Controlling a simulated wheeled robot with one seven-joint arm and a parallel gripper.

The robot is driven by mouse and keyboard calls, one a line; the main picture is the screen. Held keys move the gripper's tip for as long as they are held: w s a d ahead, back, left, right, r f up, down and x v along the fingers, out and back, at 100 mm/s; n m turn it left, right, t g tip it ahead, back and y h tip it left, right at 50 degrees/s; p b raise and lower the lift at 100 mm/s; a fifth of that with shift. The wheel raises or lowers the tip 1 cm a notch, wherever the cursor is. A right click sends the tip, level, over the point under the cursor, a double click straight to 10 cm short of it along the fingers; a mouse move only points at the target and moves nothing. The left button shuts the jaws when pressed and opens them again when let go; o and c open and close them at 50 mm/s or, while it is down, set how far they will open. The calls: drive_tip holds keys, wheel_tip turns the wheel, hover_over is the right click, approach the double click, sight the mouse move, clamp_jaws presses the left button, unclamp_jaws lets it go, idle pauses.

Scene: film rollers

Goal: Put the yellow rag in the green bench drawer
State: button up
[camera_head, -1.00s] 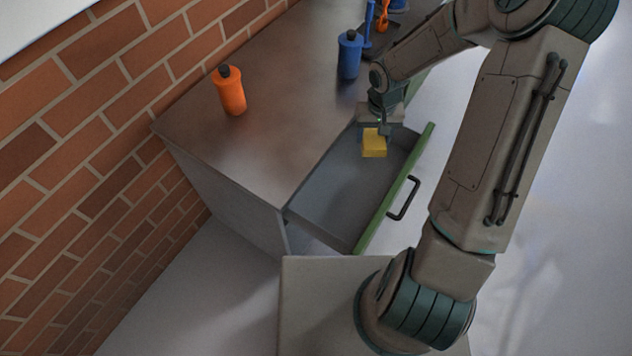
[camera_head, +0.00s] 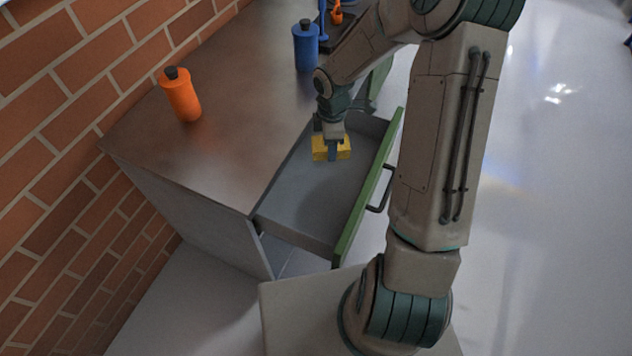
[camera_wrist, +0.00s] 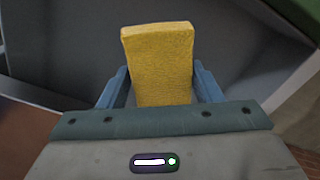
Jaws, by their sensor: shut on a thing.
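The yellow rag (camera_head: 320,150) is a small block-like folded piece. My gripper (camera_head: 332,152) is shut on it, over the far part of the open drawer. In the wrist view the rag (camera_wrist: 160,62) stands between the two blue fingers of my gripper (camera_wrist: 160,90), with grey drawer surfaces around it. The bench drawer with the green front (camera_head: 350,215) is pulled out, and the visible part of its grey inside is empty. I cannot tell whether the rag touches the drawer floor.
An orange bottle (camera_head: 181,95) and a blue bottle (camera_head: 306,48) stand on the brown bench top (camera_head: 215,150). A dark tray (camera_head: 352,32) with tools lies at the back. The black drawer handle (camera_head: 382,190) sticks out to the right. A brick wall (camera_head: 60,120) borders the left.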

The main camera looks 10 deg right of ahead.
sight(328, 181)
wheel_tip(328, 181, down, 3)
drive_tip(key=n+b, duration=0.3)
drive_tip(key=n, duration=0.2)
drive_tip(key=shift+n, duration=0.3)
wheel_tip(328, 181, down, 12)
drive_tip(key=n+b, duration=0.2)
drive_tip(key=n, duration=0.1)
drive_tip(key=n+b, duration=0.3)
drive_tip(key=shift+w+f+n, duration=0.15)
drive_tip(key=shift+n, duration=0.15)
drive_tip(key=shift+f, duration=0.2)
drive_tip(key=o, duration=0.9)
drive_tip(key=shift+o, duration=0.2)
drive_tip(key=shift+r, duration=0.15)
